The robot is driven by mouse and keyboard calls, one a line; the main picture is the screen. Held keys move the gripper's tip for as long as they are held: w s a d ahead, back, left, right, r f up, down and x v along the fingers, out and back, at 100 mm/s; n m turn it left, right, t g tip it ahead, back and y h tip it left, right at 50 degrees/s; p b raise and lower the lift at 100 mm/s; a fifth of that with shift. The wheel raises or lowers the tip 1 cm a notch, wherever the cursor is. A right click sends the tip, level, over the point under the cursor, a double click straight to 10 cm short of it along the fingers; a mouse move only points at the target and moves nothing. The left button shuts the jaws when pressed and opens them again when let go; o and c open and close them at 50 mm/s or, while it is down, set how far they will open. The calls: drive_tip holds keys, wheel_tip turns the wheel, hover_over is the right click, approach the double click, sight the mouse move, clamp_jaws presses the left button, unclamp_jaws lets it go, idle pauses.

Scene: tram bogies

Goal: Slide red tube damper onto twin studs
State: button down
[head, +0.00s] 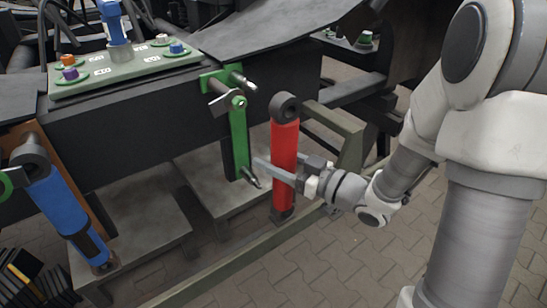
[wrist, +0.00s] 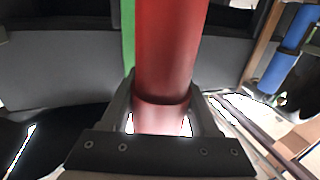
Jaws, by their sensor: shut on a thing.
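The red tube damper (head: 285,152) stands close to upright, with a dark eye at its top and a dark end at the bottom. My gripper (head: 286,176) is shut around its lower half. In the wrist view the red damper (wrist: 170,50) runs up from between the fingers (wrist: 160,118). The green bracket (head: 238,140) is just left of the damper. It carries an upper stud (head: 243,84) and a lower stud (head: 250,177). The damper is apart from the studs, to their right. A small grey lever (head: 222,104) sits near the upper stud.
A blue damper (head: 62,205) is mounted on a brown bracket at left. A green panel (head: 130,72) with coloured knobs lies on top of the dark frame. An olive rail (head: 240,262) runs below the damper.

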drive_tip(key=w+a, duration=0.6)
drive_tip(key=w, duration=0.3)
drive_tip(key=shift+r+b, duration=0.15)
drive_tip(key=shift+b, duration=0.15)
idle(1.5)
idle(0.3)
drive_tip(key=shift+c, duration=0.2)
unclamp_jaws()
drive_tip(key=p+v, duration=0.2)
drive_tip(key=v, duration=1.5)
drive_tip(key=shift+s+p, duration=0.2)
drive_tip(key=shift+p, duration=0.15)
drive_tip(key=shift+d, duration=0.1)
